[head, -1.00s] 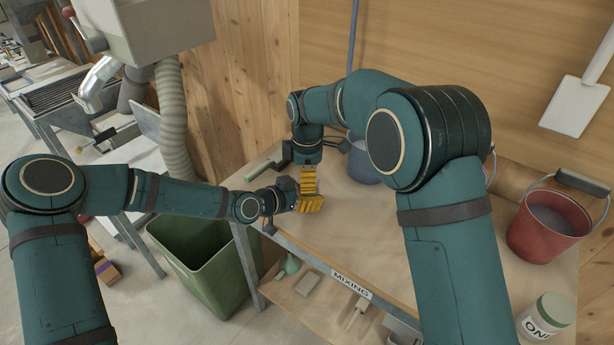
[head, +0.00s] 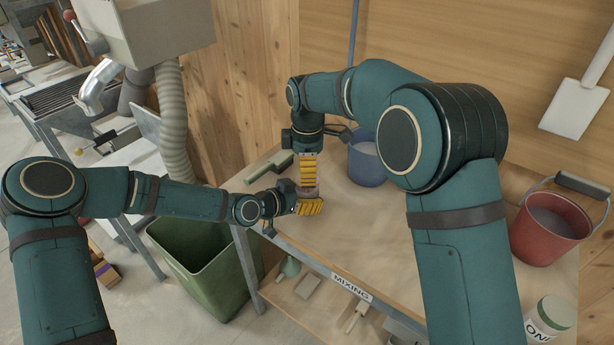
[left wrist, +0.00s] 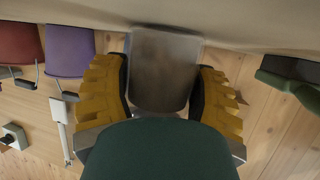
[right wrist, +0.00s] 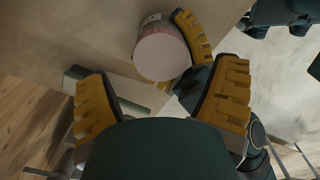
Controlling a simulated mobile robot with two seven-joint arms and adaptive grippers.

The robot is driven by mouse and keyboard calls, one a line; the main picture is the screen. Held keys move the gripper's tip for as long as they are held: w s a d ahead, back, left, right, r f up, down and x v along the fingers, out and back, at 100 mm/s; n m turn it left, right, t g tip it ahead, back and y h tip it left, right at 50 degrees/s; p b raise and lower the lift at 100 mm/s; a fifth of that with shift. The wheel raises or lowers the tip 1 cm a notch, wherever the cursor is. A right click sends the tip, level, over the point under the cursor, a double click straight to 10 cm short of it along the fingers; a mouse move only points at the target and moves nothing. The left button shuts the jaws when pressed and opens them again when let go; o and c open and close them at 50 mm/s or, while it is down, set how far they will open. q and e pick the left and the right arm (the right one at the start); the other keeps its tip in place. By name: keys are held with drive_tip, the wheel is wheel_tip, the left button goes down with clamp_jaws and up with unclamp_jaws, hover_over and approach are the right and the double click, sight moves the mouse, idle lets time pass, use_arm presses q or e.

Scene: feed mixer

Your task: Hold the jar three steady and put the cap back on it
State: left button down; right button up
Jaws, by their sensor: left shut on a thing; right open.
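The jar (head: 308,190) stands on the bench in the head view, mostly hidden by my grippers. My left gripper (head: 314,204) is shut on it from the side; in the left wrist view the greyish jar (left wrist: 164,70) fills the space between the yellow fingers. My right gripper (head: 308,178) is open, pointing down just above the jar. In the right wrist view the jar (right wrist: 162,55) shows a flat, round, pinkish-grey top between and beyond the open fingers. This top looks like a cap in place, but I cannot tell how well it is seated. No separate cap shows.
A blue bucket (head: 366,168) stands behind my right gripper. A green-handled tool (head: 268,165) lies at the back left of the bench. A red bucket (head: 549,232) and a labelled jar (head: 548,318) are at the right. A green bin (head: 205,268) stands below the bench's left end.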

sight(307, 195)
drive_tip(key=shift+r, duration=0.4)
drive_tip(key=shift+o, duration=0.3)
wheel_tip(307, 195, up, 4)
drive_tip(key=n, duration=0.5)
drive_tip(key=shift+f+n, duration=0.25)
drive_tip(key=shift+n, duration=0.15)
drive_tip(key=shift+f, duration=0.1)
drive_tip(key=shift+f, duration=3.9)
drive_tip(key=c, duration=1.3)
drive_tip(key=m, duration=0.7)
